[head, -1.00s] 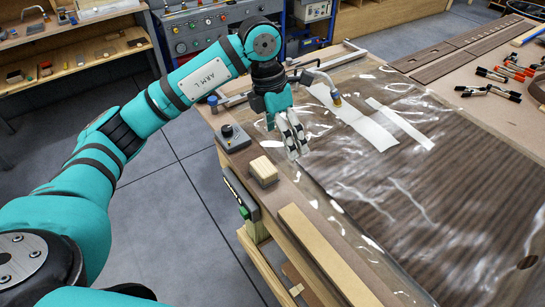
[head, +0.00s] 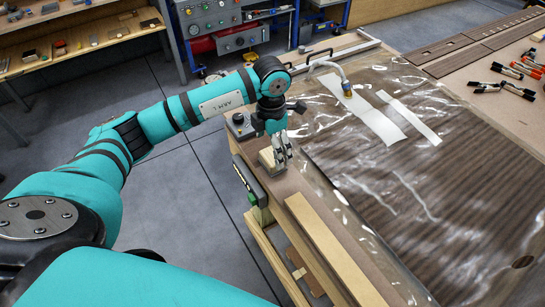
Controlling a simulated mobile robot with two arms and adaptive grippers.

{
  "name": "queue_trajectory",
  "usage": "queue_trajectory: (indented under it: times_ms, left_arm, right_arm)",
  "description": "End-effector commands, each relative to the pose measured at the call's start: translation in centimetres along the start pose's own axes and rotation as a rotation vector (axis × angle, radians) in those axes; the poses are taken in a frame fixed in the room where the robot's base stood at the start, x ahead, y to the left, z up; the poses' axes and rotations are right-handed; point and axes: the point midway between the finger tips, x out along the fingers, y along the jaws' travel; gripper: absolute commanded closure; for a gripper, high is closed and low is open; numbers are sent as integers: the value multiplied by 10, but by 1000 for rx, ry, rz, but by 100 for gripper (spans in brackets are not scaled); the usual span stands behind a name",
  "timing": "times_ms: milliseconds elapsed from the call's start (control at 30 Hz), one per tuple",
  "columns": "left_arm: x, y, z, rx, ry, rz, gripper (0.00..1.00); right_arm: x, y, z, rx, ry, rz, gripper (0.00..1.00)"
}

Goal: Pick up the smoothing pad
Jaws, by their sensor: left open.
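The smoothing pad, which I take to be the small pale wooden block (head: 266,159), sits on the near left edge of the worktable (head: 291,185). My left gripper (head: 282,152) is open and points down right at the block. Its fingers cover the block's right part, so I cannot tell whether they touch it or straddle it. My right gripper is out of view.
A grey box with a black knob (head: 239,126) stands just behind the block. A long wooden strip (head: 330,245) lies along the table edge in front. Clear film (head: 345,185) with white strips (head: 410,117) covers the dark veneer. Clamps (head: 505,88) lie at the far right.

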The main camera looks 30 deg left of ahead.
Motion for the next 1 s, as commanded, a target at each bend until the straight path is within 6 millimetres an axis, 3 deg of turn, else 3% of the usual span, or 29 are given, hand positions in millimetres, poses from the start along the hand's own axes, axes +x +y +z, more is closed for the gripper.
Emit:
queue_trajectory:
  times_ms: [200, 333, 633, 1000]
  left_arm:
    - [26, -4, 0, -1, 7, -4, 5]
    - [44, -2, 1, -1, 4, -2, 5]
    - [51, -2, 2, 0, 1, 0, 5]
    - [51, -2, 2, 0, 1, 0, 53]
  right_arm:
    - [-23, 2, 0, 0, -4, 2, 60]
    - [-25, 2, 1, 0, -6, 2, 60]
    - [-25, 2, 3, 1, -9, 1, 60]
    - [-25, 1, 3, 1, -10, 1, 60]
